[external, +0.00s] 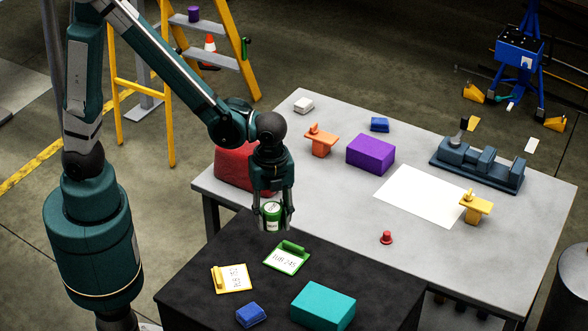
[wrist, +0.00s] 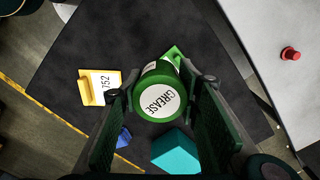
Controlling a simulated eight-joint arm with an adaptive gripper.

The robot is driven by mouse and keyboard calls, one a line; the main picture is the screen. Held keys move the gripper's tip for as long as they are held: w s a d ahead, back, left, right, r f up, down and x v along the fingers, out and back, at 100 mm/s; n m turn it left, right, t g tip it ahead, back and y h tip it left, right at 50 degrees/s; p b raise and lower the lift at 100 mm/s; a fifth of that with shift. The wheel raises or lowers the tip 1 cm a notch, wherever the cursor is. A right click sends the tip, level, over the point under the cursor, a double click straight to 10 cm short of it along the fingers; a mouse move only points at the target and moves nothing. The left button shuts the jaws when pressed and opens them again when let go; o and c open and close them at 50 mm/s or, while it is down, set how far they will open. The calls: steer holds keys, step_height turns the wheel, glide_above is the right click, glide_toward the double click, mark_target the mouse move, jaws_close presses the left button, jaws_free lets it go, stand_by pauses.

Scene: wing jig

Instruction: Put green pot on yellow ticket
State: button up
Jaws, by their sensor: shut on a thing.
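The green pot (external: 271,215) has a white lid that reads GREASE in the wrist view (wrist: 160,100). My gripper (external: 271,222) is shut on the pot and holds it upright above the black table. The yellow ticket (external: 231,279), with a white face and black print, lies on the black table below and left of the pot; it also shows at the left in the wrist view (wrist: 100,87). A green ticket (external: 287,257) lies below the pot, closer to it than the yellow one. In the wrist view the pot partly hides the green ticket (wrist: 173,54).
On the black table (external: 195,298) are a blue block (external: 251,315) and a teal box (external: 323,305). The grey table (external: 340,235) behind holds a red object, a purple box (external: 371,154), a white sheet, a red knob (external: 386,238) and orange and yellow clamps.

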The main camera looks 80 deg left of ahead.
steer(key=s+d+r, duration=0.1)
steer(key=s+d, duration=0.5)
steer(key=s, duration=0.5)
steer(key=shift+s+p, duration=0.35)
steer(key=shift+p, duration=0.05)
glide_above(238, 272)
steer(key=shift+f+b, duration=0.45)
steer(key=shift+f, duration=2.45)
steer(key=shift+f, duration=0.1)
steer(key=shift+s+f+b, duration=0.1)
steer(key=shift+f+b, duration=0.25)
steer(key=shift+f, duration=1.65)
steer(key=shift+f, duration=0.2)
steer(key=o, duration=0.7)
steer(key=shift+c, duration=0.2)
